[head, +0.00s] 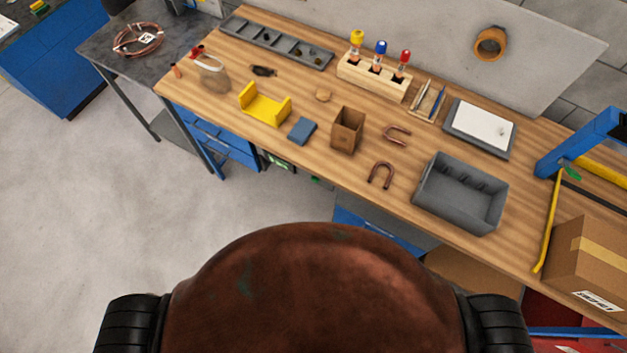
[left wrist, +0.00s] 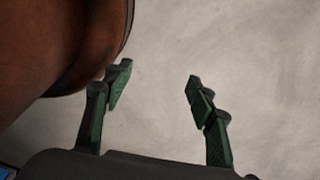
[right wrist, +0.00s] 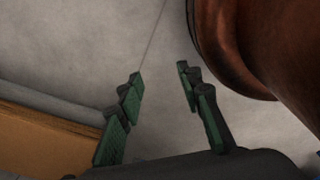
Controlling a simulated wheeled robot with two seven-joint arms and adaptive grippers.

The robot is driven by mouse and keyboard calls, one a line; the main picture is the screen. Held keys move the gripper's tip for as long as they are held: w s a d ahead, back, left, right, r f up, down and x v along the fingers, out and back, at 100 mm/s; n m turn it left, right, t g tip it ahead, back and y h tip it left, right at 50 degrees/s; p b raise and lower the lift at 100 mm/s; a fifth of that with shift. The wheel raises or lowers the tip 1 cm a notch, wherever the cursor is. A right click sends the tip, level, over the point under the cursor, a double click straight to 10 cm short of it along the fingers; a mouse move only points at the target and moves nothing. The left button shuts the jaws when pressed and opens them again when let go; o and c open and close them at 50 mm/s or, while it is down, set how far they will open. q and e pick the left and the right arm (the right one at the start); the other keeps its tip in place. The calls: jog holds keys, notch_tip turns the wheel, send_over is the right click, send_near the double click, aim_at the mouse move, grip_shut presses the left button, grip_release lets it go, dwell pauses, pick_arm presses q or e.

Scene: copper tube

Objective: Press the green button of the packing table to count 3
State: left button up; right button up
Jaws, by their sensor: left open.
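The wooden-topped table (head: 330,157) stands ahead of me in the head view. A small green spot (head: 315,179), perhaps the button, shows just below its front edge. A small box with green markings (head: 280,162) sits left of it on the same edge; I cannot read any count. My left gripper (left wrist: 158,73) is open and empty over grey floor in the left wrist view. My right gripper (right wrist: 160,72) is also open and empty, with a smaller gap, in the right wrist view. Neither gripper shows in the head view, and both are away from the table's green spot.
Near the front edge lie a blue block (head: 302,130), a brown open box (head: 347,130), a copper U-tube (head: 382,175) and a grey bin (head: 461,193). A yellow cradle (head: 265,105) stands to the left. A cardboard box (head: 590,255) is at right. The floor at left is clear.

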jog(key=c, duration=0.8)
grip_shut()
pick_arm(q)
jog(key=shift+a, duration=0.1)
pick_arm(e)
jog(key=shift+w, duration=0.1)
pick_arm(q)
jog(key=shift+s, duration=0.35)
jog(key=shift+c, duration=0.2)
